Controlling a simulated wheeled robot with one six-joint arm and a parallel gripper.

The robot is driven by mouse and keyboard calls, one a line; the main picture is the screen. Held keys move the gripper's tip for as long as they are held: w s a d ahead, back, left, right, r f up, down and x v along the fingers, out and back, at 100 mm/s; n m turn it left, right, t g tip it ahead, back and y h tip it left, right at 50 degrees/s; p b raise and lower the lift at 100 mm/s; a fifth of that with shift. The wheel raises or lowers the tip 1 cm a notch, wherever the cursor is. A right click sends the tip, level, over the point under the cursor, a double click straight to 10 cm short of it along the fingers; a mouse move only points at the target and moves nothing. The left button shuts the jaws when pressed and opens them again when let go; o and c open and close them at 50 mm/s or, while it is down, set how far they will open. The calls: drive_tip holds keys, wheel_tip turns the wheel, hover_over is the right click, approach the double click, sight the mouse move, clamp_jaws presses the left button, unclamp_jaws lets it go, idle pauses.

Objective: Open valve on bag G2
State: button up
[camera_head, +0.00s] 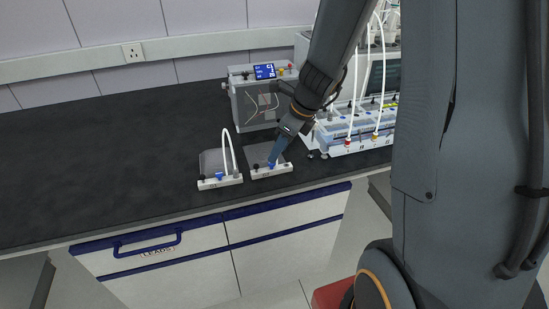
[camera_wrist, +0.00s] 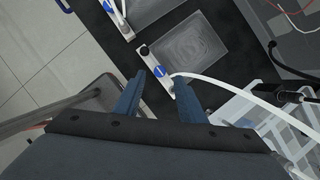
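Two flat grey bags with white front strips lie on the dark bench. The right one, which I take as bag G2 (camera_head: 256,155), has a blue valve (camera_wrist: 160,71) on its strip. It also shows in the wrist view (camera_wrist: 186,49). The left bag (camera_head: 211,161) has its own blue valve and a white tube arching up. My gripper (camera_head: 272,161) points down at the right bag's strip. In the wrist view my gripper (camera_wrist: 159,79) is open, its two blue fingers apart, with the valve between or just beyond the tips. I cannot tell whether they touch it.
A box device with a blue screen (camera_head: 264,71) stands behind the right bag. A white rack with tubes (camera_head: 350,138) is close on the right. The left bench top (camera_head: 95,150) is clear. A drawer with a blue handle (camera_head: 147,242) is below the front edge.

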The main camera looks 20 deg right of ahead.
sight(272, 165)
drive_tip(key=shift+x, duration=2.15)
drive_tip(key=shift+c, duration=0.2)
clamp_jaws()
